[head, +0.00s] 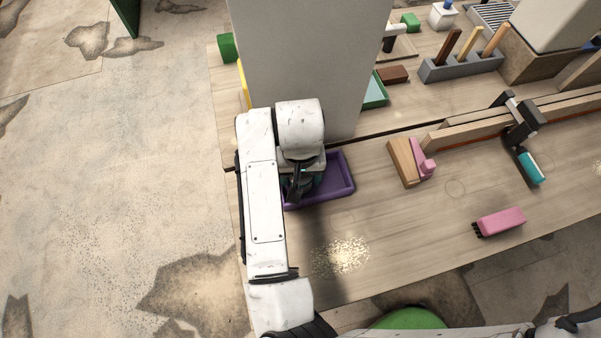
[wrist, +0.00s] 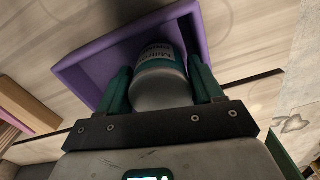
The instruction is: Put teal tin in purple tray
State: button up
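The teal tin (wrist: 160,62) is a round can with a grey end and a teal label with lettering. In the wrist view it sits between the two green fingers of my gripper (wrist: 161,86), which press close on both sides. My gripper (head: 302,186) is shut on it. The purple tray (head: 342,176) lies at the table's left part. In the wrist view, the tray (wrist: 86,62) is behind and around the tin, so the tin is over or inside it. I cannot tell whether the tin touches the tray floor. My arm hides most of the tin in the head view.
A large grey pillar (head: 308,60) stands just behind the tray. To the right are a wooden block with a pink part (head: 408,162), a pink brush-like block (head: 500,221) and a teal-handled tool (head: 529,167). The table front near the tray is clear.

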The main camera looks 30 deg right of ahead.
jog(key=shift+o, duration=0.3)
notch_tip(320, 180, up, 12)
jog(key=shift+r, duration=0.2)
dwell(0.3)
dwell(0.6)
